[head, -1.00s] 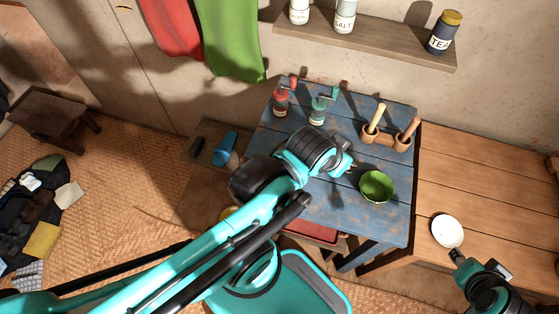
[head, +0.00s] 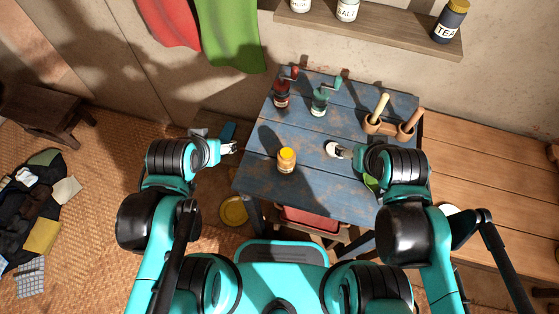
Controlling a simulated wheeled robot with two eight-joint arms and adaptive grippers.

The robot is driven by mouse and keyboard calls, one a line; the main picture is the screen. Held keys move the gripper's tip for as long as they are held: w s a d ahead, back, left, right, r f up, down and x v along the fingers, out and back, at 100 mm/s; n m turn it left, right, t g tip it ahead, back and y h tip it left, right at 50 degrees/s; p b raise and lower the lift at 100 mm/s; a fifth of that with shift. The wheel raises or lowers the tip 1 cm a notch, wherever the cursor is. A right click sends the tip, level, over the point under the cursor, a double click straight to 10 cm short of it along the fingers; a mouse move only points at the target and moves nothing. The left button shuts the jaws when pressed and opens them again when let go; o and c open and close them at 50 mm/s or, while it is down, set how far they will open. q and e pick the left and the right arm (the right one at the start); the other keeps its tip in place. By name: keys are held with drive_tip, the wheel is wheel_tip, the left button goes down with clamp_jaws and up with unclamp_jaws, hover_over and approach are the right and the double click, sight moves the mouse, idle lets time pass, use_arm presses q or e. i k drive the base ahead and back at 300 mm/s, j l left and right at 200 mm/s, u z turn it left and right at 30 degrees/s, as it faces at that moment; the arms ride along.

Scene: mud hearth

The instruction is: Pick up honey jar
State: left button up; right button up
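A small jar with a yellow lid (head: 286,160), likely the honey jar, stands upright on the blue table (head: 300,125) near its front left; no label is readable. My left gripper (head: 233,147) is at the table's left edge, left of the jar and apart from it. Its fingers look parted and empty. My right gripper (head: 334,150) is over the table, right of the jar and apart from it. A pale patch shows at its fingertips, and I cannot tell its opening.
A red grinder (head: 281,96) and a green grinder (head: 319,102) stand behind the jar. My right arm mostly hides a green bowl (head: 370,183). A white bowl (head: 449,209) is on the wooden bench.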

sight(285, 156)
drive_tip(key=l+z, duration=0.15)
drive_tip(key=z, duration=0.25)
drive_tip(key=k+l+z, duration=0.1)
drive_tip(key=z, duration=0.3)
drive_tip(key=i+l+z, duration=0.15)
drive_tip(key=k, duration=0.35)
drive_tip(key=u, duration=0.4)
drive_tip(key=l+u, duration=0.1)
drive_tip(key=u, duration=0.25)
drive_tip(key=k+u, duration=0.1)
drive_tip(key=u, duration=0.7)
drive_tip(key=k+l+u, duration=0.15)
drive_tip(key=k+l, duration=0.6)
